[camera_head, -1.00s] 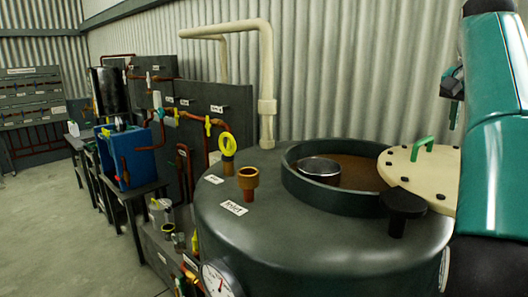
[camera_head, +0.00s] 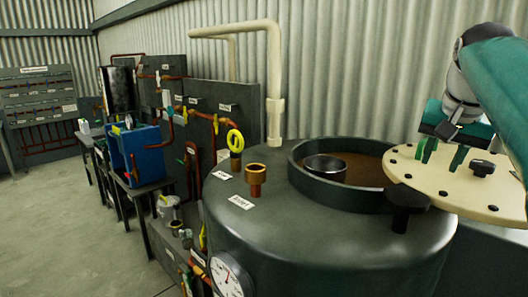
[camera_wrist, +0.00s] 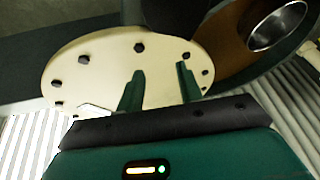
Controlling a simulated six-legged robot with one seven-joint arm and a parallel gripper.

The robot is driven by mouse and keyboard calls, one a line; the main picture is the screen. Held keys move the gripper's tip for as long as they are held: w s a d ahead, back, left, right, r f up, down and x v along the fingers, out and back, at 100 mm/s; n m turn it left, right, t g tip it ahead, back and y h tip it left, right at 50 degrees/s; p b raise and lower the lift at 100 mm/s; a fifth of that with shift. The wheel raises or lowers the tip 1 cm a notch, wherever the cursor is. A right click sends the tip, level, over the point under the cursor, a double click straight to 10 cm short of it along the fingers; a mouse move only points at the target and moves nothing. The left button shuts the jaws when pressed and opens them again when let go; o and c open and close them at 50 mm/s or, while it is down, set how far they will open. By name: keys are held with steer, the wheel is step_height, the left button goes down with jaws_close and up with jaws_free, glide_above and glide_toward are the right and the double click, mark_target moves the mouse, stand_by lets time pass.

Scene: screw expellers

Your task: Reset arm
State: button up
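My gripper (camera_head: 444,153) is over the cream round lid (camera_head: 468,190) at the right in the head view. Its two green fingers stand apart with nothing clearly between them. The wrist view shows the same open fingers (camera_wrist: 159,86) in front of the lid (camera_wrist: 85,60). The lid is swung aside, off most of the dark tank's opening. The lid's green handle cannot be told clearly from the fingers in the head view. Whether the fingers touch the lid cannot be told.
The dark tank (camera_head: 300,240) has an open rim (camera_head: 300,175) with brown contents and a metal bowl (camera_head: 325,167) inside. A dark knob (camera_head: 403,200) stands by the rim. Copper and yellow fittings, a cream pipe (camera_head: 274,80) and a blue container (camera_head: 140,155) lie left. Floor at far left is clear.

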steer(key=s+a+f+n, duration=0.2)
steer(key=s+a+f, duration=0.3)
steer(key=f, duration=0.3)
steer(key=s+a+f+n+y, duration=0.1)
steer(key=s+a+f+n, duration=0.1)
steer(key=s+a+f, duration=0.4)
steer(key=s+a+f+n+t, duration=0.1)
steer(key=s+a+f+n, duration=0.2)
steer(key=f, duration=0.9)
steer(key=s+a, duration=0.2)
steer(key=a, duration=0.2)
steer(key=shift+s+a+f+y, duration=0.15)
steer(key=shift+s+a+y, duration=0.2)
steer(key=shift+s+y, duration=0.05)
